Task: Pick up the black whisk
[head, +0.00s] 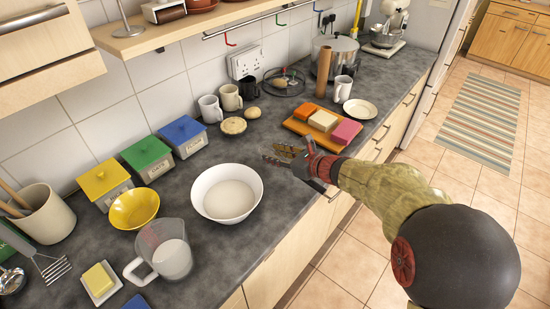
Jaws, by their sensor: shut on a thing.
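My gripper (290,157) is above the dark counter (240,262), to the right of the white bowl (226,192) and in front of the cutting board. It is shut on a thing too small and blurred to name. Dark and brownish thin parts show at its fingertips, and I cannot tell fingers from held thing there. I cannot make out a black whisk for certain anywhere in this view.
A cutting board (291,123) with coloured blocks lies just behind my gripper. A measuring jug (169,255), yellow bowl (134,208) and lidded canisters (146,158) stand left. Mugs (211,109) and a steel pot (344,57) stand farther back.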

